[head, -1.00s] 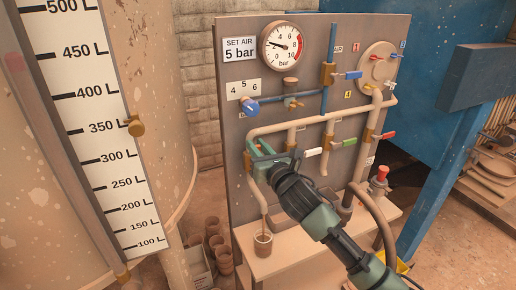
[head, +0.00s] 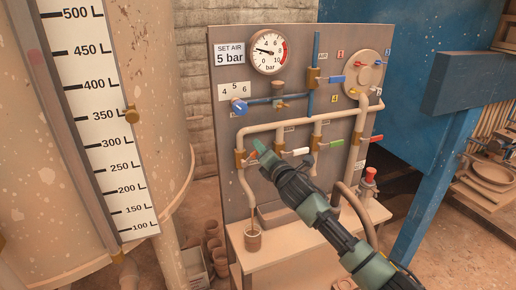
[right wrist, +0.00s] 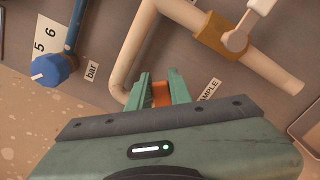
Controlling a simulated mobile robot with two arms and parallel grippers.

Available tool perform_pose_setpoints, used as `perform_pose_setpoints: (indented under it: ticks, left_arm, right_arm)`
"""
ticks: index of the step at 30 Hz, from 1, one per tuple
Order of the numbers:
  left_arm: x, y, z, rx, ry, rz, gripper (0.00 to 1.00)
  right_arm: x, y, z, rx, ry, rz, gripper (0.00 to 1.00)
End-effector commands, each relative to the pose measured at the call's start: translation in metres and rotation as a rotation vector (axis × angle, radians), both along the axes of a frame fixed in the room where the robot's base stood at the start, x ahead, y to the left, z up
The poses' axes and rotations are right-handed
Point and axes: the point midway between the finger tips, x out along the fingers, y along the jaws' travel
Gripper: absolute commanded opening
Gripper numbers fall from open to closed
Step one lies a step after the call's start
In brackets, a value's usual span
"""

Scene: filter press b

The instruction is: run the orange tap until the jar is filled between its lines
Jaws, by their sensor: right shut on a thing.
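The orange tap's handle (right wrist: 161,94) shows between my right gripper's fingers in the right wrist view. My right gripper (head: 261,148) is shut on this handle at the left end of the row of taps. The gripper covers part of the tap in the head view. The tap's pipe (head: 243,185) bends down over the small brown jar (head: 252,241) on the bench. A thin brown stream seems to run from the pipe into the jar. The jar's lines and level are too small to read. My left gripper is not in view.
White (head: 301,152), green (head: 337,143) and red (head: 376,138) tap handles stand to the right. A blue knob (head: 239,106) and a pressure gauge (head: 269,51) are above. A tank with a litre scale (head: 101,120) stands at left.

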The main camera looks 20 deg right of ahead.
Motion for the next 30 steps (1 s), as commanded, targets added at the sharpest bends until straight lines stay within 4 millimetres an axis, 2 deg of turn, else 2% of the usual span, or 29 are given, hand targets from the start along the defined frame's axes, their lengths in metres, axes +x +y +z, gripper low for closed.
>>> perform_pose_setpoints:
  ticks: [5, 15, 22, 30]
  left_arm:
    - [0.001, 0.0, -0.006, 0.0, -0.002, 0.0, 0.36]
    - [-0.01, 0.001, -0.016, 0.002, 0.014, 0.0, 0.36]
    - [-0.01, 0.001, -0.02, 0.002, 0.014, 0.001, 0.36]
    - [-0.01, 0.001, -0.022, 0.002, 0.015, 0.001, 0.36]
  right_arm:
    - [-0.001, -0.008, -0.013, 0.168, -0.008, -0.003, 0.0]
    - [-0.001, -0.015, -0.033, 0.456, -0.025, -0.003, 0.0]
    - [-0.001, -0.016, -0.041, 0.588, -0.032, -0.003, 0.0]
    - [-0.001, -0.016, -0.046, 0.662, -0.035, -0.003, 0.0]
